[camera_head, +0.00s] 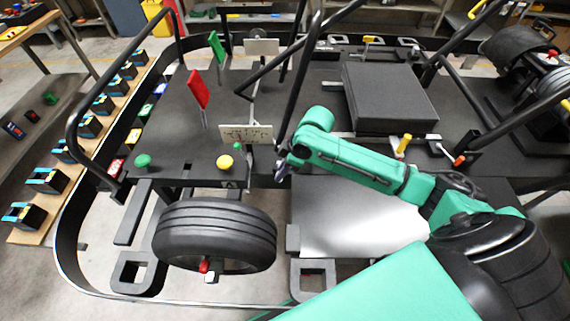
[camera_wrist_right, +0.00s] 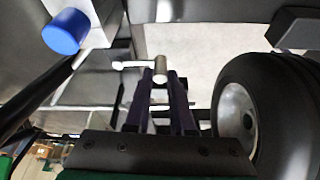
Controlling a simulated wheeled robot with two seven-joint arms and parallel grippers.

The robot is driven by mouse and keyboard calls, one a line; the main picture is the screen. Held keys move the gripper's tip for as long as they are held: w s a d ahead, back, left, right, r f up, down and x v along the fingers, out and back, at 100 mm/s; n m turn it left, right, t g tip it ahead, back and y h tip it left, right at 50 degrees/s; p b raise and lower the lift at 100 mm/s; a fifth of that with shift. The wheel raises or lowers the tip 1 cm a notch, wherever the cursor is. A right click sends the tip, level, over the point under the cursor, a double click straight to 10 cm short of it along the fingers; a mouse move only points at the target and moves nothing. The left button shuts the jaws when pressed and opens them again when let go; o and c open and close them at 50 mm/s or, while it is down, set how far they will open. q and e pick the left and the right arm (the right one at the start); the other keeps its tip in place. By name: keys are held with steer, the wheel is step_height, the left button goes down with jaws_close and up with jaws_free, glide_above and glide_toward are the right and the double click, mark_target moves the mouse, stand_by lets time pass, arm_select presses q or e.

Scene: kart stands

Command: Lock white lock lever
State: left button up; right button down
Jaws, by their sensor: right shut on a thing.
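My right gripper (camera_head: 283,170) reaches the front edge of the dark kart table, left of the grey panel. In the right wrist view its two purple fingers (camera_wrist_right: 160,82) are closed around part of a white lever (camera_wrist_right: 132,65). The lever has a thin arm pointing left and a short, thick cylinder at the fingertips. In the head view I cannot make out this lever at the gripper. My left gripper is not in view.
A black tyre (camera_head: 215,228) hangs at the table's front; it also shows right of the fingers in the wrist view (camera_wrist_right: 285,115). A blue round knob (camera_wrist_right: 65,32) is at upper left there. Yellow (camera_head: 225,162) and green (camera_head: 143,160) knobs and black kart tubes stand near.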

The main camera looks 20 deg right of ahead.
steer(key=shift+w+a+r+m, duration=0.15)
steer(key=shift+a+m, duration=0.05)
steer(key=shift+m, duration=0.2)
steer(key=c, duration=0.8)
jaws_free()
steer(key=shift+o, duration=0.2)
steer(key=b+v, duration=0.1)
steer(key=v, duration=1.3)
steer(key=shift+s, duration=0.25)
steer(key=shift+r, duration=0.1)
